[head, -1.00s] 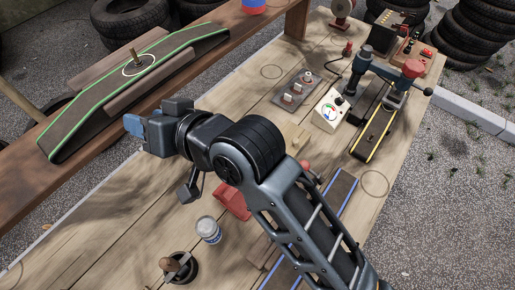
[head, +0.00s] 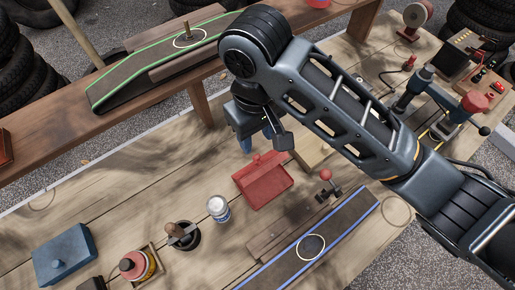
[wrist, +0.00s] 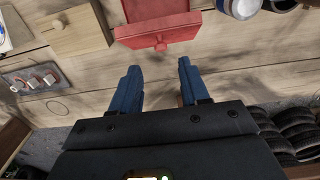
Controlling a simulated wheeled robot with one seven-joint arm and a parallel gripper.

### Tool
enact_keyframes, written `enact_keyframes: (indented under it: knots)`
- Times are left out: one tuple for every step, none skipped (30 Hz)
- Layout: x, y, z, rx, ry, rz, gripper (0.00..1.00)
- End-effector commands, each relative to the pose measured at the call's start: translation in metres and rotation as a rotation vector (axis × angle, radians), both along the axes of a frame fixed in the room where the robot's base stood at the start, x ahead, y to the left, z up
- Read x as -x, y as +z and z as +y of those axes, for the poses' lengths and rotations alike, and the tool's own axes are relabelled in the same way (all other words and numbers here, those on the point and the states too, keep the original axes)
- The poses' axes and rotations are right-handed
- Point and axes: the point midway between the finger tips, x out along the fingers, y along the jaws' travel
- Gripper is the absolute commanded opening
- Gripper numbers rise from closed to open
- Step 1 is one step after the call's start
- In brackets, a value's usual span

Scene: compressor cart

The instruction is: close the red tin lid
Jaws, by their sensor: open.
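The red tin (head: 268,184) sits on the wooden bench, left of the wooden block, in the head view. In the wrist view the tin (wrist: 158,28) is at the top edge, cut off, with a darker red panel above a brighter one and a small red tab at its near edge. I cannot tell how far its lid stands open. My gripper (head: 258,140) is at the tin's far side in the head view, partly hidden by my arm. In the wrist view its blue fingers (wrist: 157,68) are apart and empty, just short of the tab.
A white-and-blue can (head: 219,208) and a dark pot with a brush (head: 182,236) stand left of the tin. A blue box (head: 63,258) is further left. Bench space beyond the can is clear.

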Motion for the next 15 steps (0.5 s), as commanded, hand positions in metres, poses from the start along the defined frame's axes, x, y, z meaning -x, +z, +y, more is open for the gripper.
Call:
enact_keyframes:
  knots:
    - [0.002, -0.009, 0.001, -0.003, -0.001, 0.006, 0.45]
    - [0.002, -0.013, 0.001, -0.003, -0.002, 0.004, 0.45]
    - [0.002, -0.019, 0.001, -0.004, -0.001, 0.006, 0.45]
    - [0.002, -0.023, 0.001, -0.003, -0.002, 0.006, 0.45]
    - [0.002, -0.031, 0.001, -0.005, -0.001, 0.006, 0.45]
    - [0.002, -0.038, 0.001, -0.004, 0.000, 0.004, 0.45]
    - [0.002, -0.043, 0.001, -0.004, -0.001, 0.004, 0.45]
    - [0.002, -0.047, 0.001, -0.004, 0.000, 0.004, 0.45]
    - [0.002, -0.052, 0.001, -0.004, 0.000, 0.004, 0.45]
    - [0.001, -0.054, 0.001, -0.003, -0.001, 0.003, 0.45]
    - [0.001, -0.057, 0.001, -0.003, -0.001, 0.002, 0.45]
    - [0.001, -0.060, 0.001, -0.003, -0.001, 0.002, 0.45]
    - [0.001, -0.063, 0.001, -0.002, -0.001, 0.002, 0.45]
    - [0.001, -0.065, 0.001, -0.003, 0.000, 0.001, 0.45]
    - [0.001, -0.067, 0.000, -0.003, 0.000, 0.001, 0.45]
